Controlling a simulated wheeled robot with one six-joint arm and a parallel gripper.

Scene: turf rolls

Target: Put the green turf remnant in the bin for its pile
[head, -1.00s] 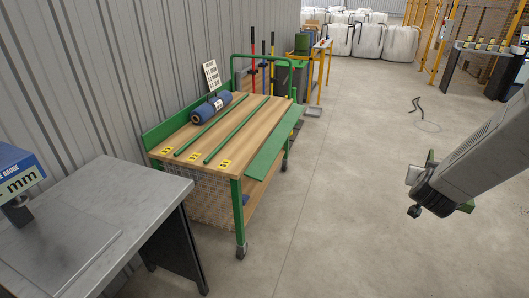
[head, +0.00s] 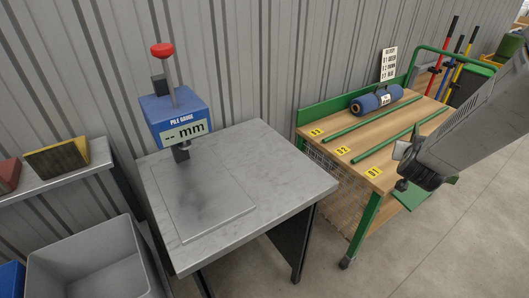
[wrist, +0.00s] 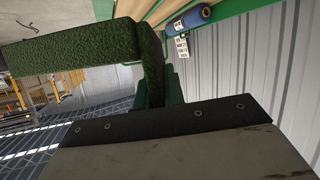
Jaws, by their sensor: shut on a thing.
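My gripper (head: 408,170) is at the right in the head view, seen from behind, with its fingers mostly hidden. In the wrist view my gripper (wrist: 160,88) is shut on the green turf remnant (wrist: 70,52), a dark green, rough-textured piece reaching across the upper left. The blue pile gauge (head: 180,118) has a red knob, and its display reads "-- mm". Its plate (head: 205,205) on the grey bench is empty. A grey bin (head: 60,262) stands at the lower left, and part of a blue bin (head: 12,280) shows beside it.
A wooden-topped green cart (head: 350,140) stands right of the grey bench (head: 290,180), bearing a blue roll (head: 378,98), green bars and yellow number labels. A shelf (head: 95,155) at left holds a red block (head: 8,175) and a yellow-black block (head: 58,158). Clear floor lies at the lower right.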

